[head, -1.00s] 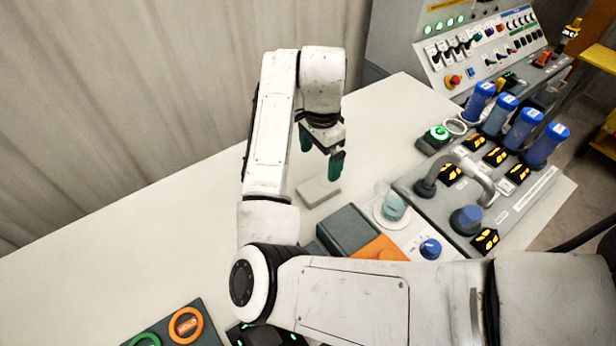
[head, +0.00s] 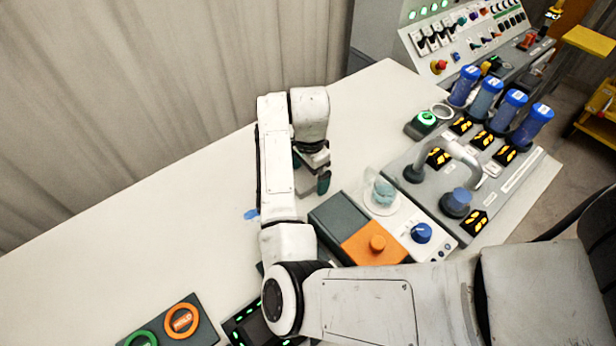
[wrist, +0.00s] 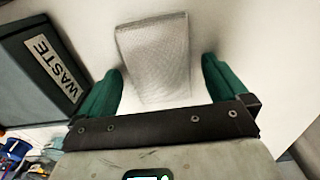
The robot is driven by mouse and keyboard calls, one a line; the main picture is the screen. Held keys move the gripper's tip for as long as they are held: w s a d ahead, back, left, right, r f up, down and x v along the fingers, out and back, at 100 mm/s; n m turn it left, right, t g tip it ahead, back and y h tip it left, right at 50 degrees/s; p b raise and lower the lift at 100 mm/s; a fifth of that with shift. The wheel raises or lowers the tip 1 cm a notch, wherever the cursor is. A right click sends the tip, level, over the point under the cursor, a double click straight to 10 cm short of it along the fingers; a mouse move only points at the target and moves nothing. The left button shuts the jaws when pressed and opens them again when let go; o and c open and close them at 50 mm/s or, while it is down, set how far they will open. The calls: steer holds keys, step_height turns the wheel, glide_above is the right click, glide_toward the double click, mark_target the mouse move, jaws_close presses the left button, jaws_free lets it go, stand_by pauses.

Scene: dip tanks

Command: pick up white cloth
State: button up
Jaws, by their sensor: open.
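The white cloth (wrist: 155,58) is a folded, textured grey-white rectangle lying flat on the white table. In the wrist view it lies between and just beyond the tips of my gripper (wrist: 160,88). The two green fingers are spread wider than the cloth, with nothing held between them. In the head view my gripper (head: 311,178) points down low over the table. There the cloth is mostly hidden by my gripper and arm. I cannot tell the exact height of the fingertips above the table.
A dark box labelled WASTE (wrist: 45,70) stands close left of the gripper in the wrist view. In the head view, an orange panel (head: 372,247), a glass beaker (head: 383,192) and blue-capped tubes (head: 512,110) stand right. The table (head: 150,235) is mostly clear at left.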

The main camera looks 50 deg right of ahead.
steer(key=c, duration=1.1)
steer(key=shift+o, duration=0.2)
steer(key=shift+r, duration=0.2)
steer(key=shift+r, duration=0.25)
steer(key=s+a+r+p, duration=0.1)
steer(key=s+a+r, duration=0.2)
steer(key=s+r, duration=0.9)
steer(key=shift+s, duration=0.85)
steer(key=shift+r, duration=0.1)
